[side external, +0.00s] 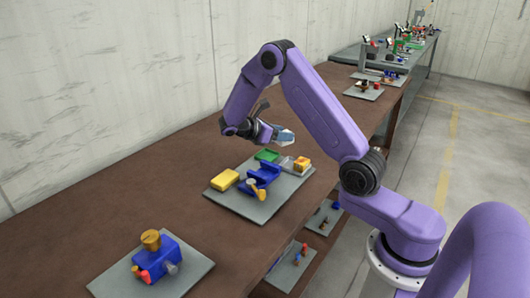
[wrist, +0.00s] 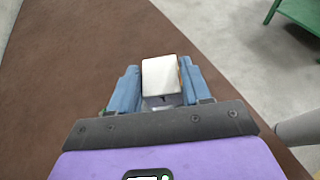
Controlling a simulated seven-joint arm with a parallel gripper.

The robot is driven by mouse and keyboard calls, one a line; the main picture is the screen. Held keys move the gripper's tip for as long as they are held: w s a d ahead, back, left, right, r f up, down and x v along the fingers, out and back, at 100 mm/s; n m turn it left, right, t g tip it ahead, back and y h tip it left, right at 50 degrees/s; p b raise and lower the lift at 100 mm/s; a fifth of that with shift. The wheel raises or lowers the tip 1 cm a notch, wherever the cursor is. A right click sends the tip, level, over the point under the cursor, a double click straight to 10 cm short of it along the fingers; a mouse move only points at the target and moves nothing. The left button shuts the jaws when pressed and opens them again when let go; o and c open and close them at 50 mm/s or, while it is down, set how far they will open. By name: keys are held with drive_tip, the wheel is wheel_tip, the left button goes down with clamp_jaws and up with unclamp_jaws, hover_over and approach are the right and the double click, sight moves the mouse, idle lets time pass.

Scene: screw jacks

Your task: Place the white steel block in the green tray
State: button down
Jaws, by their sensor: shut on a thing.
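The white steel block (wrist: 160,75) is between the two blue fingers of my gripper (wrist: 160,88) in the wrist view. My gripper is shut on it. In the side external view my gripper (side external: 284,137) is raised above the bench, near the back of the grey plate, and the block is hard to make out there. The green tray (side external: 266,155) lies at the back of that plate, below and a little left of my gripper.
The grey plate (side external: 240,203) also carries a blue fixture (side external: 262,172), a yellow block (side external: 224,180) and a yellow-orange piece (side external: 302,162). Another plate with a blue jack (side external: 158,258) stands at the front. The brown bench (side external: 125,205) is clear between them.

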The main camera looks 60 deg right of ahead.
drive_tip(key=w+d+f, duration=0.3)
drive_tip(key=w, duration=0.3)
hover_over(264, 158)
drive_tip(key=f, duration=0.4)
drive_tip(key=shift+s+a+f, duration=0.15)
drive_tip(key=shift+s+f, duration=0.15)
drive_tip(key=shift+f, duration=0.1)
drive_tip(key=shift+w+f, duration=0.25)
drive_tip(key=shift+f, duration=1.7)
drive_tip(key=shift+f, duration=0.1)
drive_tip(key=c, duration=0.5)
unclamp_jaws()
drive_tip(key=shift+f, duration=0.1)
